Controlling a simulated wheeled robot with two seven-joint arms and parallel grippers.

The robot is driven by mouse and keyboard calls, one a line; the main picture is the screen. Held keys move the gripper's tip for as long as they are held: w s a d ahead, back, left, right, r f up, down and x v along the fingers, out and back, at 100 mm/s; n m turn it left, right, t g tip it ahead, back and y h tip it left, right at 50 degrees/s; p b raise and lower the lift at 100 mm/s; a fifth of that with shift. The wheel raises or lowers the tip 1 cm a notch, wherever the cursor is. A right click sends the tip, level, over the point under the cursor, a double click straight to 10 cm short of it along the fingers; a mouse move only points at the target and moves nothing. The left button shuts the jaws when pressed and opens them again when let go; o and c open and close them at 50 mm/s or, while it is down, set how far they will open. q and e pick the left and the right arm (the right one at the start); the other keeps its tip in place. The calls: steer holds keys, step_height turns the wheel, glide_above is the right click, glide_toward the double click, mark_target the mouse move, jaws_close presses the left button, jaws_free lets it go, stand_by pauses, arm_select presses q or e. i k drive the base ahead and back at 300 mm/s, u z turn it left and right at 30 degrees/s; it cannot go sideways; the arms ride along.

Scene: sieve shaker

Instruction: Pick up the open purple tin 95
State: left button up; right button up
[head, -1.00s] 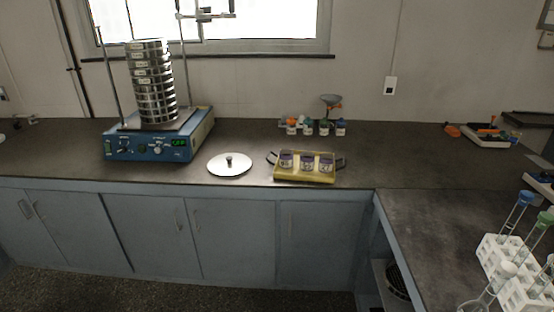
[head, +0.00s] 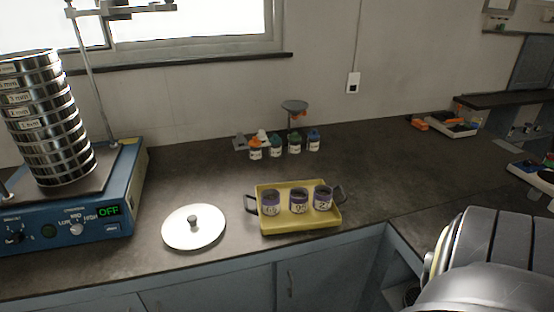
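Three purple tins with white labels stand in a row in the yellow tray (head: 300,224) on the counter: a left one (head: 270,204), a middle one (head: 299,203) and a right one (head: 323,200). All three look open at the top, with dark insides. The numbers on the labels are too small to read, so I cannot tell which is 95. Neither of my grippers is in view. Only a part of my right arm shows at the bottom right, apart from the tray.
A round silver lid (head: 194,229) lies left of the tray. The blue sieve shaker (head: 75,230) bears a sieve stack (head: 50,130) at the far left. Several small capped jars (head: 276,149) stand behind the tray near a funnel (head: 294,106). The counter right of the tray is clear.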

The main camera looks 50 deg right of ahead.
mark_target(298, 196)
steer(key=z, duration=0.75)
steer(key=i, duration=1.05)
steer(key=z, duration=0.95)
